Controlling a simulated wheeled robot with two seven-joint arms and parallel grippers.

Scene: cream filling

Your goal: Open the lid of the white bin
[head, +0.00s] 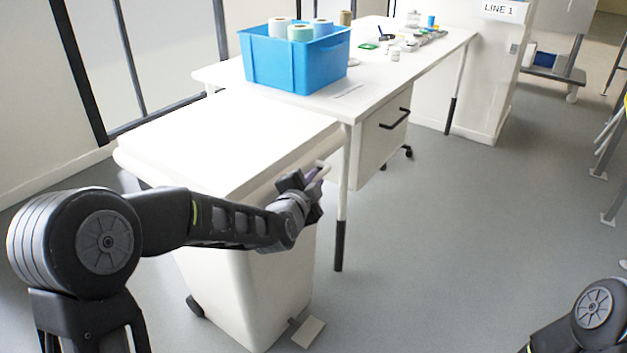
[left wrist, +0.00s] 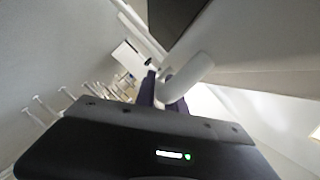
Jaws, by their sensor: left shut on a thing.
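The white bin (head: 240,285) stands on the floor in front of the table, with its flat white lid (head: 225,145) lying closed on top. A pale handle (head: 321,172) sticks out at the lid's front right edge; it also shows in the left wrist view (left wrist: 190,76). My left gripper (head: 314,180) is at this handle and shut on it. In the left wrist view its dark fingers (left wrist: 158,90) reach the handle, and the exact contact is partly hidden. Of my right arm only a link shows at the lower right; its gripper is out of view.
A white table (head: 400,60) stands right behind the bin, with a blue crate (head: 275,65) of rolls and several small items on it. A drawer unit (head: 378,150) is under it. A pedal (head: 308,332) is at the bin's foot.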

